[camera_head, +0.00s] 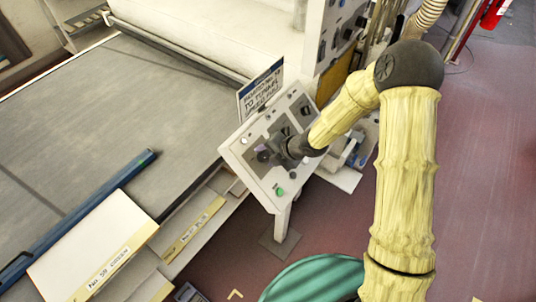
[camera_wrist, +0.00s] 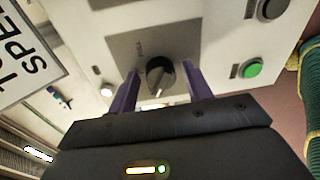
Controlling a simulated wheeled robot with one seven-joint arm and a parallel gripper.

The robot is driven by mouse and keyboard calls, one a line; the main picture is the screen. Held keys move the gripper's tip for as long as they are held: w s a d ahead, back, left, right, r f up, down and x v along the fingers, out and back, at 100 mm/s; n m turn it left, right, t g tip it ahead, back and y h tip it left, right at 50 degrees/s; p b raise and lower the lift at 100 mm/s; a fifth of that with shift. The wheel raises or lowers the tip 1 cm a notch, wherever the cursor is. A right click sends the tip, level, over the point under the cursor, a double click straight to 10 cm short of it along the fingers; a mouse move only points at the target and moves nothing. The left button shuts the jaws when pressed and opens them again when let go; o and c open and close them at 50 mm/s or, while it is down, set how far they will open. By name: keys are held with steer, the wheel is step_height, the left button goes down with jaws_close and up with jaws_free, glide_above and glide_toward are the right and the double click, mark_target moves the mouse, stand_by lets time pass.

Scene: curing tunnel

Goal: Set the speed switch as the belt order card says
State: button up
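The speed switch looks to be the dark round knob (camera_wrist: 160,76) on a grey plate in the wrist view. A pale mark on the knob points down in that picture, toward my gripper. My gripper (camera_wrist: 161,71) is open, with one purple finger on each side of the knob and a visible gap on both sides. In the head view my gripper (camera_head: 279,149) is at the control panel (camera_head: 236,153) and hides the knob. The order card (camera_head: 262,90) stands at the panel's back edge; its print is only partly legible. Part of it shows in the wrist view (camera_wrist: 28,58).
A green button (camera_wrist: 252,68) and a dark button (camera_wrist: 272,8) sit right of the knob. More dark switches (camera_head: 286,132) are on the panel. The grey belt (camera_head: 90,110) lies left. A green round-topped stool (camera_head: 315,279) stands in front of the panel.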

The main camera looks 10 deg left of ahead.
steer(key=c, duration=0.8)
steer(key=shift+o, duration=0.2)
steer(key=shift+m, duration=0.5)
steer(key=m, duration=0.5)
steer(key=shift+y, duration=0.3)
steer(key=m, duration=0.5)
steer(key=shift+d+f+m+b, duration=0.1)
steer(key=shift+m+b, duration=0.2)
steer(key=m+y+b, duration=0.1)
steer(key=m, duration=0.5)
steer(key=shift+s+f, duration=0.1)
steer(key=m+t+b, duration=0.1)
steer(key=m, duration=0.5)
steer(key=shift+s+m, duration=0.1)
steer(key=shift+m, duration=0.3)
